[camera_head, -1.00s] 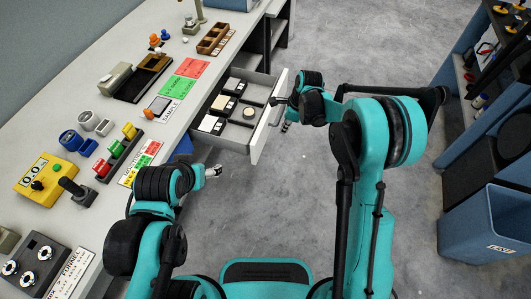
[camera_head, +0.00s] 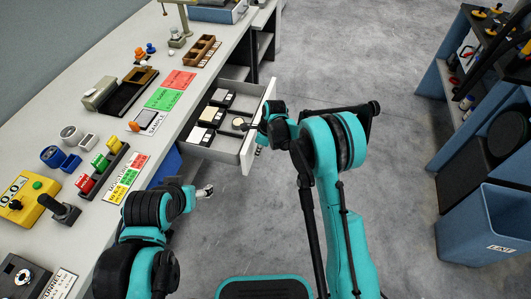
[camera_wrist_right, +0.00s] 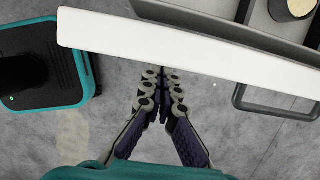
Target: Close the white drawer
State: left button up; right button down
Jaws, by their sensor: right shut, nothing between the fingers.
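The white drawer (camera_head: 228,156) stands open from the bench, with small dark and pale boxes and a round pale-topped item inside. Its front panel also shows across the top of the right wrist view (camera_wrist_right: 190,46), with a grey bar handle (camera_wrist_right: 275,108) at the right. My right gripper (camera_head: 258,151) is at the outer side of the drawer front; in the wrist view its fingers (camera_wrist_right: 163,82) are shut and empty, pointing at the panel. I cannot tell whether they touch it. My left gripper (camera_head: 205,191) is low beside the bench, away from the drawer; its finger state is unclear.
The bench top (camera_head: 120,75) carries a yellow control box (camera_head: 18,205), a joystick, coloured switches and a wooden tray (camera_head: 200,50). A blue bin (camera_head: 485,225) and shelving stand at the right. The grey floor between is clear.

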jog(key=shift+w+a, duration=0.15)
jog(key=shift+a, duration=0.15)
